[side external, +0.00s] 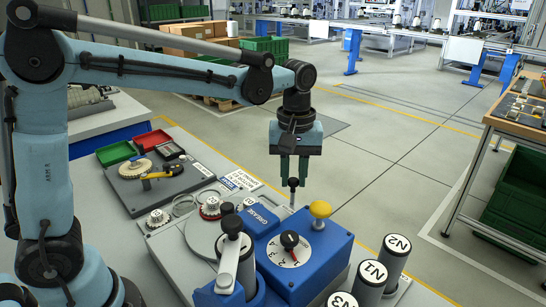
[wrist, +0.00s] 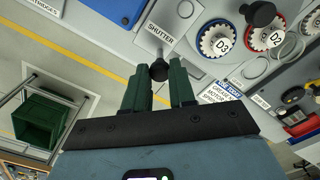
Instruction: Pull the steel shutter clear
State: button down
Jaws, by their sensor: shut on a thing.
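The steel shutter shows as a thin rod (side external: 292,198) with a black ball knob (side external: 293,183), standing up at the back edge of the blue machine housing. In the wrist view the knob (wrist: 160,70) is between the tips of my green fingers, and a SHUTTER label (wrist: 161,30) is on the panel beside the rod. My gripper (side external: 293,176) points straight down and is shut on the knob. The rest of the shutter, below the rod, is hidden in the side view.
On the blue housing are a yellow knob (side external: 320,209) and a numbered dial (side external: 289,248). A black-knobbed lever (side external: 232,228) rises at the front left. Floor behind my gripper is clear.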

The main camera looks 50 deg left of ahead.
jog(key=shift+w+r, duration=0.1)
jog(key=c, duration=0.9)
grip_release()
jog(key=shift+c, duration=0.2)
notch_tip(320, 180, up, 12)
jog(key=s+a+f+m+t, duration=0.2)
jog(key=s+f+m, duration=0.1)
jog(key=s+f, duration=0.1)
jog(key=s+a+f+m+t, duration=0.2)
jog(key=s+f+m, duration=0.1)
jog(key=s+f, duration=0.1)
jog(key=s+a+f+m+t, duration=0.2)
jog(key=s+f+m+t, duration=0.1)
jog(key=s+f, duration=0.1)
jog(key=shift+a+f, duration=0.2)
jog(key=shift+f, duration=0.3)
